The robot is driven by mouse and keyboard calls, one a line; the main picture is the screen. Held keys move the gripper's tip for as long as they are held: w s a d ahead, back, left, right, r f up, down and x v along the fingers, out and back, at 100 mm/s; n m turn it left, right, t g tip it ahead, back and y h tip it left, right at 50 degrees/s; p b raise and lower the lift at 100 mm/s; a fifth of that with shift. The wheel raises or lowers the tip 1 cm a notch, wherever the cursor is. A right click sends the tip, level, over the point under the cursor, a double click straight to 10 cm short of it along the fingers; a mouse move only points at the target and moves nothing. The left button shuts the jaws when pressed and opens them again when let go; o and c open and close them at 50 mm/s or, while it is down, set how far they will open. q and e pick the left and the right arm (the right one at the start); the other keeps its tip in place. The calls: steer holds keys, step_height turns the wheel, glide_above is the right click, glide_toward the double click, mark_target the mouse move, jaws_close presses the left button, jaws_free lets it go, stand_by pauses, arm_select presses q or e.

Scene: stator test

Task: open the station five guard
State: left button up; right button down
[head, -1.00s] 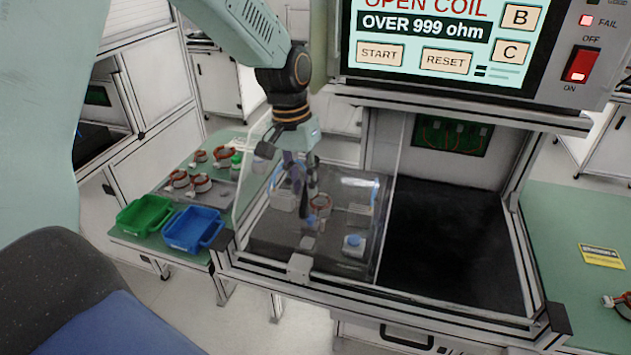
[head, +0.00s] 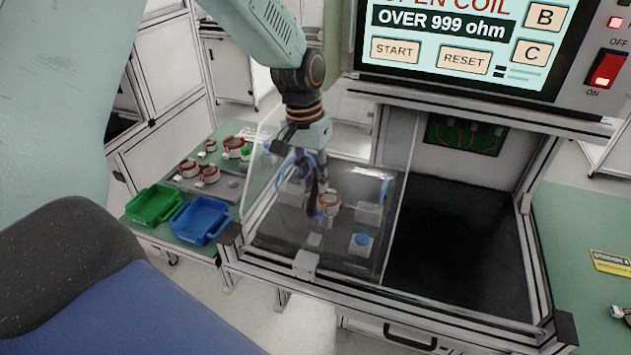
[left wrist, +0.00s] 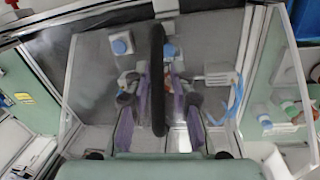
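The station guard (head: 345,262) is a clear panel box over the left bay of the test station. It looks closed, with the fixture and a copper-wound stator (head: 328,203) visible through it. My left gripper (head: 313,180) hangs at the guard from above. In the left wrist view, a black handle bar (left wrist: 157,80) stands upright between the purple fingers of the left gripper (left wrist: 158,115). The fingers are spread, with a gap visible on each side of the bar. I cannot tell the bar's depth relative to the fingertips. My right gripper is not in view.
A test monitor (head: 462,35) overhangs the station. The dark right bay (head: 450,240) is empty. Green (head: 154,204) and blue (head: 200,223) bins and several stators stand on the left side table. A green bench (head: 580,220) lies to the right.

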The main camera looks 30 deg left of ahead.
arm_select(q)
steer(key=shift+w+d+f, duration=0.15)
steer(key=shift+f, duration=0.35)
steer(key=shift+w+d+f, duration=0.15)
steer(key=shift+f, duration=0.35)
steer(key=shift+s+a+r, duration=0.1)
steer(key=shift+s+r, duration=0.05)
steer(key=shift+s, duration=0.2)
steer(key=c, duration=0.3)
steer(key=shift+w, duration=0.25)
jaws_close()
